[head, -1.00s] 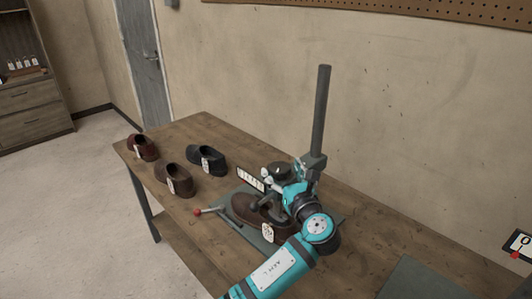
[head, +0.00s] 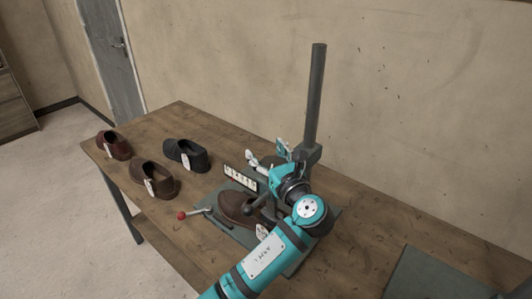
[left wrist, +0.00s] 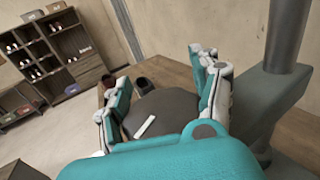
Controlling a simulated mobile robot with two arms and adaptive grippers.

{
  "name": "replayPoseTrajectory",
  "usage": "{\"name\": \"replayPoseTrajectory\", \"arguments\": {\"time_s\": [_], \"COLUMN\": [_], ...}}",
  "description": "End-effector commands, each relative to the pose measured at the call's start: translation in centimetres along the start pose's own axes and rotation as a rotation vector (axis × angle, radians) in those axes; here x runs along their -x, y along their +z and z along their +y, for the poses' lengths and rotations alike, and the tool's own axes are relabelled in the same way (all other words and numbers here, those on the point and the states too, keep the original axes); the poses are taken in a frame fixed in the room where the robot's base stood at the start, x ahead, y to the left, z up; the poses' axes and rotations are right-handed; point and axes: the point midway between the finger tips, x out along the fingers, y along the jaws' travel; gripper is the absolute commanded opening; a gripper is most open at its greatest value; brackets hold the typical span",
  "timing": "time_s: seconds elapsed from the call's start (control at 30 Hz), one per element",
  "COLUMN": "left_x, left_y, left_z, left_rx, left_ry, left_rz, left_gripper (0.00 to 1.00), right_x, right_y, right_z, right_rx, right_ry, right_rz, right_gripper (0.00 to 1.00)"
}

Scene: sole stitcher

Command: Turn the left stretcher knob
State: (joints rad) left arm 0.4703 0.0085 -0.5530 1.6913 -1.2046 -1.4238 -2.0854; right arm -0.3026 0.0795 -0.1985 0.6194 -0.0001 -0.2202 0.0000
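The sole stitcher has a tall grey post (head: 316,95); a brown shoe (head: 236,204) sits on it. My left gripper (head: 267,158) is at the machine head, beside the post. In the left wrist view its two fingers (left wrist: 158,78) stand apart. A dark, rounded part with a white bar mark (left wrist: 165,112) lies between or below them; I cannot tell whether it is the left stretcher knob or whether the fingers touch it. My left arm hides part of the machine. My right gripper is not in view.
A maroon shoe (head: 113,146), a brown shoe (head: 155,179) and a black shoe (head: 186,155) stand on the wooden table (head: 175,120) to the left. A small white-marked panel (head: 240,178) stands behind the mounted shoe. A grey-green mat (head: 435,275) lies at right.

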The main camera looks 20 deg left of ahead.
Motion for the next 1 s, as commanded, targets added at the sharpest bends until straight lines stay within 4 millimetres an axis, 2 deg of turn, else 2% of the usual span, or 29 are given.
{"name": "replayPoseTrajectory", "arguments": {"time_s": [0.03, 0.33, 0.5, 1.0], "left_x": [-0.01, 0.0, 0.06, 0.25], "left_y": [-0.01, -0.07, -0.17, -0.31], "left_z": [0.0, 0.0, -0.03, 0.04], "left_rx": [0.0, 0.0, -0.001, -0.004], "left_ry": [0.0, 0.0, -0.001, 0.047], "left_rz": [0.0, 0.001, 0.003, 0.011], "left_gripper": [0.55, 0.16, 0.01, 0.0], "right_x": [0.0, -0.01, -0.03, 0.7], "right_y": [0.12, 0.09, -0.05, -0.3], "right_z": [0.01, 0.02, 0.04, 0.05], "right_rx": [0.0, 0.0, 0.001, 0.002], "right_ry": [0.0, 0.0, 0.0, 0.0], "right_rz": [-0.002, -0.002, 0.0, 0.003], "right_gripper": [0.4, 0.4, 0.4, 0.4]}}
